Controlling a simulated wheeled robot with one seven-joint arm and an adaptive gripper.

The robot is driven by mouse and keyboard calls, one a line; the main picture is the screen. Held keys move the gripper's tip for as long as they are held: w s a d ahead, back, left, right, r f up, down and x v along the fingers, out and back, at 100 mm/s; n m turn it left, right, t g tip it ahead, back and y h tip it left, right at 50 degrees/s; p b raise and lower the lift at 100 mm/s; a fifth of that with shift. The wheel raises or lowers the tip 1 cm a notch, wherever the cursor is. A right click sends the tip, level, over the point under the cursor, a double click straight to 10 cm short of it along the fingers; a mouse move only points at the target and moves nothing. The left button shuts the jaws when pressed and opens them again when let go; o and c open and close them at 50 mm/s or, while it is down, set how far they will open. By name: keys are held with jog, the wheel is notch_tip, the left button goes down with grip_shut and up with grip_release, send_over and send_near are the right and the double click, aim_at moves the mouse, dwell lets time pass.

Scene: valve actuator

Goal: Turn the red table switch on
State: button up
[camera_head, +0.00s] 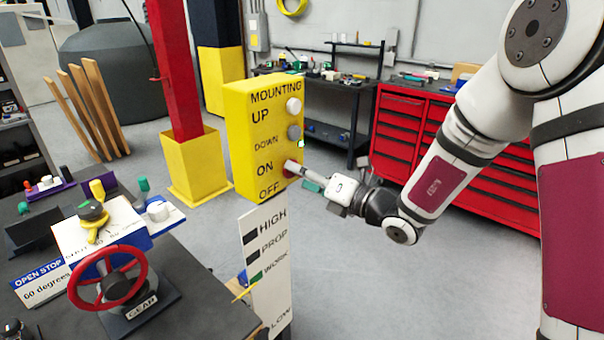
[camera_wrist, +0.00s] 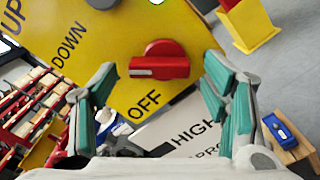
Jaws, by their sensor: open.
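The red switch (camera_wrist: 160,60) is a round knob with a raised bar and a white line, on the face of a yellow box (camera_head: 239,140). In the wrist view its bar lies about level, above the word OFF. The ON label (camera_head: 265,170) shows in the head view, where the switch is mostly hidden behind my gripper (camera_head: 301,176). In the wrist view my gripper (camera_wrist: 160,72) is open, with teal-padded fingers on both sides of the knob. There is a gap between each finger and the knob. I cannot tell the exact depth.
A white button (camera_head: 294,105) and a grey button (camera_head: 294,132) sit above the switch. A white HIGH/LOW sign (camera_head: 263,265) stands below the box. A dark table with a red handwheel (camera_head: 108,278) is at left. Red tool cabinets (camera_head: 480,150) stand behind my arm.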

jog(key=shift+w+a, duration=0.2)
jog(key=shift+a, duration=0.1)
jog(key=shift+c, duration=0.5)
jog(key=c, duration=1.1)
jog(key=shift+o, duration=0.2)
